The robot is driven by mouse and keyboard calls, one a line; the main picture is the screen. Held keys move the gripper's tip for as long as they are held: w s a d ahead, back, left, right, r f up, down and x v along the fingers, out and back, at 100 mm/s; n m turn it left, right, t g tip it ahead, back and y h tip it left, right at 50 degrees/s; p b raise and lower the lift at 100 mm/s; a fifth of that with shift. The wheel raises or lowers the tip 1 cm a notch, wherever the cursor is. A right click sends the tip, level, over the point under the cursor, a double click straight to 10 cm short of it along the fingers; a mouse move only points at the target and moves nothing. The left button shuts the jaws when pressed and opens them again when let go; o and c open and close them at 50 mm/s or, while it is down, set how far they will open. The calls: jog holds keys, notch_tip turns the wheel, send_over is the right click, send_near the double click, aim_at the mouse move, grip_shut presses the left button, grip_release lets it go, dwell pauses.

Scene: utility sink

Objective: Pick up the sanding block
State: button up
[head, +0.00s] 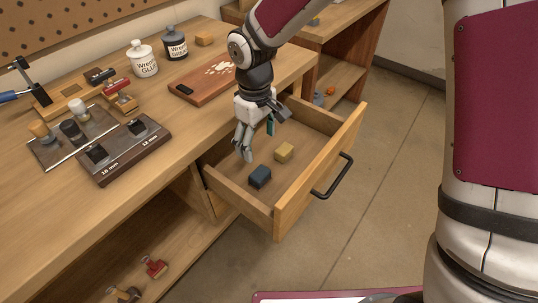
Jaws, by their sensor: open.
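Either could be the sanding block; I cannot tell which from this view. My gripper (262,136) is open and points down over the back part of the drawer, up and to the left of the yellow block in the picture. It appears apart from both blocks, with nothing visibly held. A small teal piece shows between its fingers; I cannot tell what it is.
The drawer front with its black handle (333,177) stands out over the floor.

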jog(key=b, duration=0.2)
send_over(260, 173)
jog(key=f, duration=0.9)
jog(key=shift+w+a, duration=0.2)
jog(key=shift+s+d+f+b, duration=0.15)
jog(key=shift+f+b, duration=0.45)
jog(key=shift+f, duration=2.15)
jog(key=shift+r, duration=0.1)
jog(key=c, duration=1.3)
